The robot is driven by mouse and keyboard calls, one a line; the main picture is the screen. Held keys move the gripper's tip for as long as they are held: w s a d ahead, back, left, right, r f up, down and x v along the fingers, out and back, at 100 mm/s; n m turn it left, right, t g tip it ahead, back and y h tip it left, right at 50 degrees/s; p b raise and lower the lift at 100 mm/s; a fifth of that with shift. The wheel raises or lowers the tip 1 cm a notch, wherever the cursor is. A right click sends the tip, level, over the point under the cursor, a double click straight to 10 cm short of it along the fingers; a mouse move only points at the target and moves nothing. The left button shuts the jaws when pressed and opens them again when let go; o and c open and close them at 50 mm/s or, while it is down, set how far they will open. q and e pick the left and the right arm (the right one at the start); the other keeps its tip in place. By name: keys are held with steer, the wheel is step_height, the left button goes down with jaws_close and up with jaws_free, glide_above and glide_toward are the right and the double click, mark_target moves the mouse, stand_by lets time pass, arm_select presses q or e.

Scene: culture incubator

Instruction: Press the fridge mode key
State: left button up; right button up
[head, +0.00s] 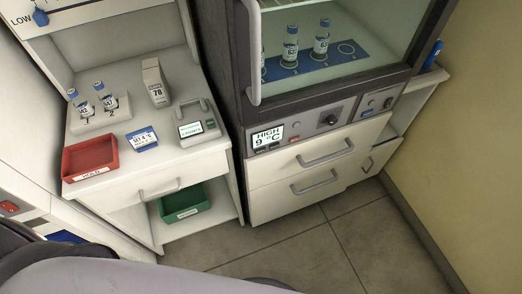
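The fridge (238,70) stands in the middle with a glass door, a long vertical handle (254,60) and a dark control panel below the door. The panel's display (267,137) reads "HIGH 9 °C". A smaller panel section (377,103) with more controls is at the right. The labels are too small to read, so I cannot tell which is the mode key. Neither of my grippers is in view.
Left of the fridge, a white bench (205,155) holds vials in a rack (100,119), a red tray (90,157), a blue-edged card and a small device (197,131). A green bin (184,203) sits below. White drawers (318,150) are under the panel. The tiled floor (300,245) in front is clear.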

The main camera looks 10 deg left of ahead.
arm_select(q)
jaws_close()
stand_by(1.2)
